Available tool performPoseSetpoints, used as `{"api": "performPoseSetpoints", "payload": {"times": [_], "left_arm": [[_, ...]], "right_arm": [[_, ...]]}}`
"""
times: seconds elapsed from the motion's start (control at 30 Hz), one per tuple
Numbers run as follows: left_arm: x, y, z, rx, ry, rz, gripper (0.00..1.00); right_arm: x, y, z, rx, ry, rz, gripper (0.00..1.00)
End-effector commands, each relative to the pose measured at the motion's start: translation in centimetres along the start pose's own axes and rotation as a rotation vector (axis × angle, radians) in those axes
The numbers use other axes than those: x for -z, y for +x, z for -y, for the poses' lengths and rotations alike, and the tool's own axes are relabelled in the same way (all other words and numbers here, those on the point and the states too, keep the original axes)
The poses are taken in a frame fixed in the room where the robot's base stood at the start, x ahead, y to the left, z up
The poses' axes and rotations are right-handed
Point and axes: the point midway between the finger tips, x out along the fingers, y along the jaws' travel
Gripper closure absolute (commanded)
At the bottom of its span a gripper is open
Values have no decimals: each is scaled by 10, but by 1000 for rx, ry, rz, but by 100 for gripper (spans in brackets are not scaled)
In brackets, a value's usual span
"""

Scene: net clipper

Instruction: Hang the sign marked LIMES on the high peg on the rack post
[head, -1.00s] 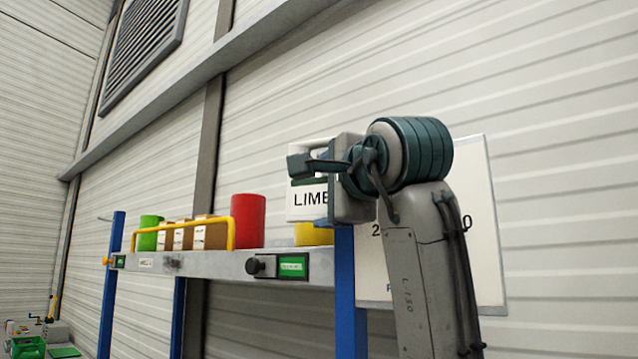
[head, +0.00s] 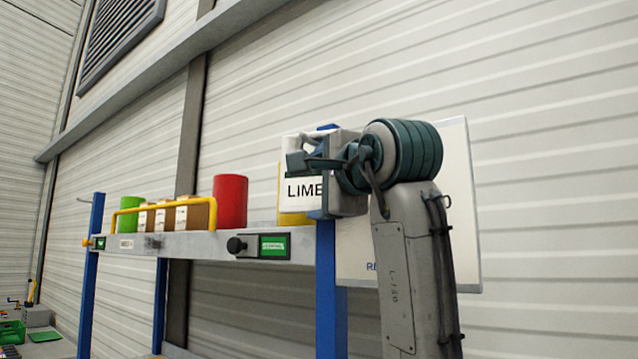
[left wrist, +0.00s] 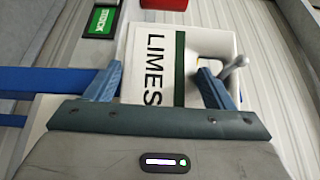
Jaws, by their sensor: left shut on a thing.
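The white sign marked LIMES (head: 299,199) is held upright by my left gripper (head: 310,184) at the right end of the rack, in front of the blue rack post (head: 327,275). My right gripper is out of view.
The rack shelf (head: 205,244) carries a red canister (head: 230,202), a green canister (head: 131,214) and several small boxes behind a yellow rail (head: 165,204). A black knob (head: 236,245) and green label (head: 273,246) are on its front edge. A white board (head: 462,200) is behind my arm.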

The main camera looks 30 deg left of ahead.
Motion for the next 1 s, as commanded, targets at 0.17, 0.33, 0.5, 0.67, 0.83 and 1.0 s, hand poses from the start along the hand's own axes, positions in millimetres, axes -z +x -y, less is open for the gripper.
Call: {"api": "performPoseSetpoints", "payload": {"times": [0.17, 0.33, 0.5, 0.67, 0.83, 1.0], "left_arm": [[0, 0, 0, 0, 0, 0, 50], [0, 0, 0, 0, 0, 0, 50], [0, 0, 0, 0, 0, 0, 0], [0, 0, 0, 0, 0, 0, 0], [0, -8, -1, 1, -1, -1, 0], [1, -38, -4, 2, -2, -5, 0]], "right_arm": [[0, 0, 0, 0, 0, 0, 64], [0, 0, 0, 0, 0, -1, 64], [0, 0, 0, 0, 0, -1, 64], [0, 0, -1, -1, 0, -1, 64], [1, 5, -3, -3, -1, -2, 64], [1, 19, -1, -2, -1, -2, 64]]}}
